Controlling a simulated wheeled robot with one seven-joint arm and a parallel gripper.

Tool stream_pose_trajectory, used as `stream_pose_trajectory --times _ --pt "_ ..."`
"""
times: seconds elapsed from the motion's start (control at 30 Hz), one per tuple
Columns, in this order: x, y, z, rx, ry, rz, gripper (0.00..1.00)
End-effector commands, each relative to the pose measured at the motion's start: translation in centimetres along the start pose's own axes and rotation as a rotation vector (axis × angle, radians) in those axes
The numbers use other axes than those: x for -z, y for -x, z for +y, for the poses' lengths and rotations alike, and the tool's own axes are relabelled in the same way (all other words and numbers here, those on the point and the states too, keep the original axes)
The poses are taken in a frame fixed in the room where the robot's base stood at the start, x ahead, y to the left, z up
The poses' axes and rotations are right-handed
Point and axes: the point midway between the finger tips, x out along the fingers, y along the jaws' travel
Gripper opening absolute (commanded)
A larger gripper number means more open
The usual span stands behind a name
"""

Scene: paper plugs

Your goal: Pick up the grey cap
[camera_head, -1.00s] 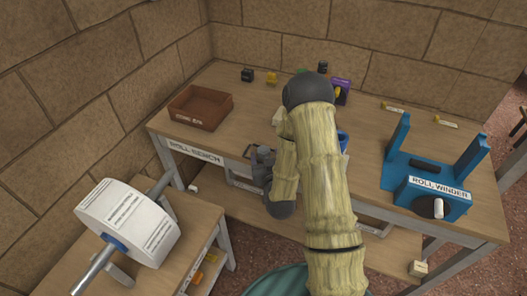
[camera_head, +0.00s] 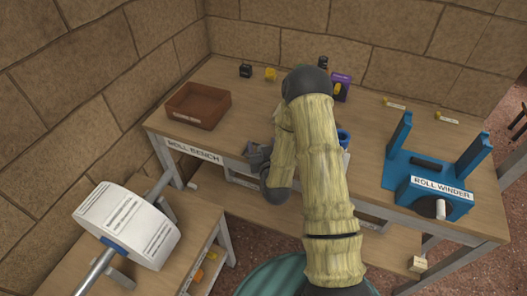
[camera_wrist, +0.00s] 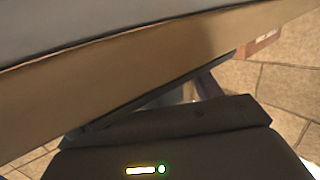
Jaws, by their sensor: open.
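I cannot make out a grey cap in either view; it may be hidden behind my arm or out of frame. My gripper (camera_head: 257,154) is a dark grey shape at the bench's front edge in the head view, left of my arm. Its jaws are small and partly turned away there, and nothing shows between them. In the wrist view, the dark gripper body with a lit indicator fills the bottom, close to a wide tan board edge.
The roll bench (camera_head: 245,105) holds a brown tray (camera_head: 197,105), a black item (camera_head: 246,71), a yellow item (camera_head: 270,74), a purple box (camera_head: 342,87) and the blue roll winder (camera_head: 432,190). A white paper roll (camera_head: 128,225) sits on a spindle at left. The bench's middle is partly hidden.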

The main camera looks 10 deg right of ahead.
Motion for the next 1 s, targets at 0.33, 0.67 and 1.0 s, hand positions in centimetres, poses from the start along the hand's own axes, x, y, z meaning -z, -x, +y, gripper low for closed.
stream_pose_trajectory --times 0.33,0.67,1.0 --pt "0.0 0.0 0.0 0.000 0.000 0.000 0.16" --pt "0.3 0.0 0.0 0.000 0.000 0.000 0.16" --pt "4.3 0.6 0.0 0.000 0.001 0.004 0.16"
